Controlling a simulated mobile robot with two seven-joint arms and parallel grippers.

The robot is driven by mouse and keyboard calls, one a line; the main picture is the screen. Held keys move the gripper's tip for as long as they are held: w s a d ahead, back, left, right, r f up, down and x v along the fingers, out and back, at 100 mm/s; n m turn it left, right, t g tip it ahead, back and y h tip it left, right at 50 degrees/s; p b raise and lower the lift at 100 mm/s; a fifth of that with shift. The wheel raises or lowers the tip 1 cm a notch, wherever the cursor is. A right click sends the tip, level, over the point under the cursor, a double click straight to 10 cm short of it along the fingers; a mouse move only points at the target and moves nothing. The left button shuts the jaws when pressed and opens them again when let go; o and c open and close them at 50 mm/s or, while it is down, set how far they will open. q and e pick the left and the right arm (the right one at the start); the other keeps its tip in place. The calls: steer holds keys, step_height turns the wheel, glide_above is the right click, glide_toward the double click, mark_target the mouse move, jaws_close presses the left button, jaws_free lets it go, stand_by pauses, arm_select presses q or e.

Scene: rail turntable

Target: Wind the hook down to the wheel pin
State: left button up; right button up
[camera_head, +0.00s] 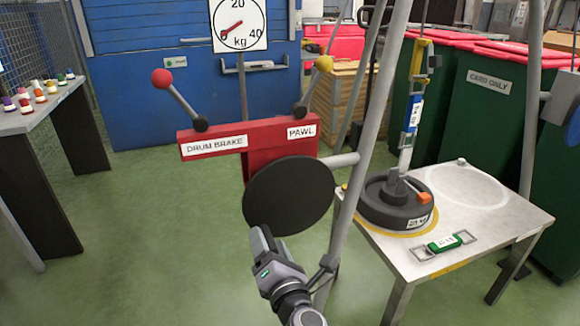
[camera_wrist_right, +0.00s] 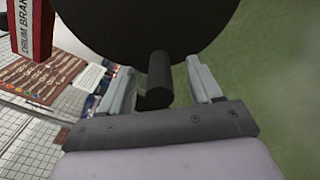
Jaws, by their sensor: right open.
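The yellow hook block (camera_head: 428,56) hangs at the upper right, with a blue and white upright piece (camera_head: 412,118) below it. The dark wheel (camera_head: 385,212) lies on the small table, with the pin (camera_head: 393,178) rising from its middle; the exact gap to the hook is hard to judge. The black round winch disc (camera_head: 290,196) stands in front of the red winch frame. My right gripper (camera_head: 258,240) is at the disc's lower edge. In the right wrist view its open fingers (camera_wrist_right: 162,85) stand either side of a dark crank handle (camera_wrist_right: 158,72). My left gripper is not in view.
The drum brake lever (camera_head: 182,98) and pawl lever (camera_head: 315,85) rise from the red frame. A dial (camera_head: 238,25) hangs behind. Grey frame legs stand beside the small table (camera_head: 470,225). A side table (camera_head: 45,105) stands left.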

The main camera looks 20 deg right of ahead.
jaws_close()
steer(key=shift+d+f+n+p, duration=0.4)
steer(key=shift+d+f+n, duration=0.35)
steer(key=shift+n, duration=0.55)
steer(key=shift+d, duration=0.15)
steer(key=shift+d+f+n+p, duration=0.5)
steer(key=shift+d+n, duration=0.2)
steer(key=shift+n, duration=0.4)
